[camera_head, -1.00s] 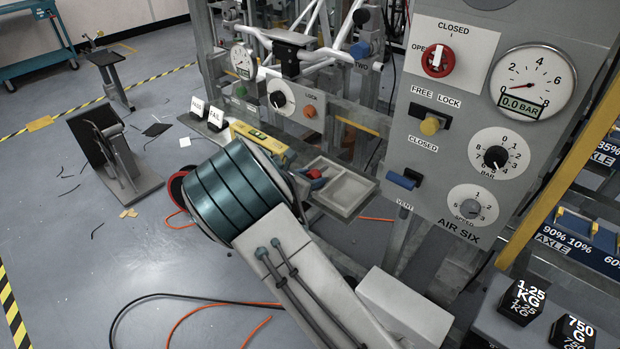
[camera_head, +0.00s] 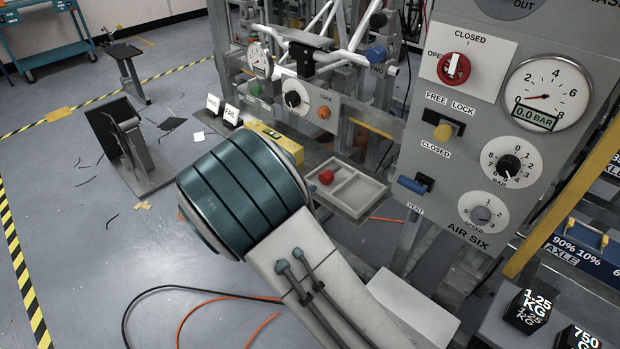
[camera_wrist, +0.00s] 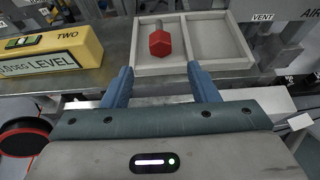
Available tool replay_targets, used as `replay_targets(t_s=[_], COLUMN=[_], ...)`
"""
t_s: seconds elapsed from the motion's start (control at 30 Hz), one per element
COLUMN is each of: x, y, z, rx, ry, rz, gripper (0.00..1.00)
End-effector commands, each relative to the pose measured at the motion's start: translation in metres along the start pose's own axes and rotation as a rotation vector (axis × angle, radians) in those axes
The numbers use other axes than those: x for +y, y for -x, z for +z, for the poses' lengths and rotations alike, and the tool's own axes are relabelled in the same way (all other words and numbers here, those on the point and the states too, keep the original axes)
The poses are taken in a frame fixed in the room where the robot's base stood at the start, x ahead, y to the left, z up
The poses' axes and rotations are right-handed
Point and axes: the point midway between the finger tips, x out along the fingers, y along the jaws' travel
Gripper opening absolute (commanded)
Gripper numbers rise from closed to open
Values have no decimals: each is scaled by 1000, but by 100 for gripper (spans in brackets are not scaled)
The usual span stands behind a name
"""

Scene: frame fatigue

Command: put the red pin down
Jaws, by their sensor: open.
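The red pin (camera_wrist: 160,42) lies in the left compartment of the light grey two-part tray (camera_wrist: 215,66), its red hexagonal head toward me and its grey shank pointing away. In the head view the red pin (camera_head: 326,177) shows as a red spot in the tray (camera_head: 352,209). My gripper (camera_wrist: 158,84) is open, its two blue fingers apart with nothing between them. The fingertips are at the tray's near edge in the picture, short of the pin's head. In the head view my arm hides the gripper.
A yellow level (camera_wrist: 50,58) lies left of the tray in the wrist view. The control panel (camera_head: 450,190) with gauge and knobs stands right of the tray. PASS and FAIL cards (camera_head: 232,115) stand behind my arm.

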Motion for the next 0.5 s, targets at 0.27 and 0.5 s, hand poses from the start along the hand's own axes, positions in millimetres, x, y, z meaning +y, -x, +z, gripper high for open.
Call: replay_targets(t_s=[0.27, 0.5], x=[0, 3], y=[15, -1], z=[0, 22], rx=[0, 41], ry=[1, 154], rz=[-1, 101], gripper=[54, 54])
